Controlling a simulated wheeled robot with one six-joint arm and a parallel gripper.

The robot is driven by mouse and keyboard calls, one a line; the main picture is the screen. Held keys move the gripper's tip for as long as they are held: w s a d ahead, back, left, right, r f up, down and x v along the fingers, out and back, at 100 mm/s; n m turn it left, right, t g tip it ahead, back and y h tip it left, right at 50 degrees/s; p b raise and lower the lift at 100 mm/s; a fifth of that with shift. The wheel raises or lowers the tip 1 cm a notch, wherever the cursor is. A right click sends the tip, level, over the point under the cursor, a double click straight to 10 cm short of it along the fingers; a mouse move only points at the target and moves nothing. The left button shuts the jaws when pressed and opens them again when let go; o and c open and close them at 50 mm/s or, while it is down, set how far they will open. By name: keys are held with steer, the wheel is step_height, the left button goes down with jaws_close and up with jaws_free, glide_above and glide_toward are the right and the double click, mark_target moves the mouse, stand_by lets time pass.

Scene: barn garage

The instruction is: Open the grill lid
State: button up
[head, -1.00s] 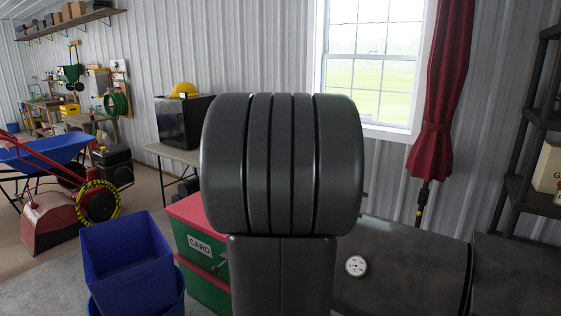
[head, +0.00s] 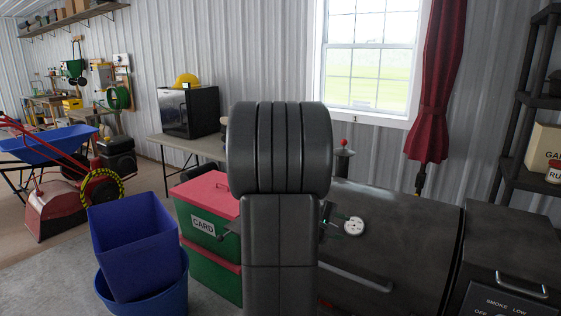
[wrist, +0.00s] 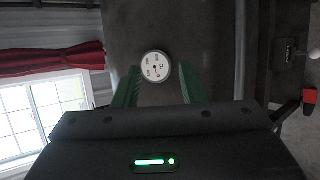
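The dark grey grill lid (head: 410,235) is closed at the lower right of the head view, with a round white gauge (head: 354,226) and a bar handle (head: 355,265) on its front. My arm covers the lid's left part and most of my gripper. In the wrist view, my gripper (wrist: 158,67) is open, its two green fingers apart with nothing held. The gauge (wrist: 156,66) appears between the fingertips against the dark lid. A long bar, probably the handle (wrist: 240,50), runs right of the fingers. I cannot tell whether the fingers touch the lid.
A side box (head: 510,260) with its own handle adjoins the grill at right. A black shelf (head: 520,120) stands behind it. A red-lidded green bin (head: 205,190) and blue bins (head: 135,245) stand left of my arm. A red curtain (head: 435,90) hangs by the window.

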step_height(320, 180, down, 12)
steer(key=t+h+b, duration=0.1)
steer(key=h+b, duration=0.1)
steer(key=b, duration=0.8)
steer(key=shift+w+m+t, duration=0.15)
steer(key=shift+m+t, duration=0.25)
steer(key=shift+d+r, duration=0.1)
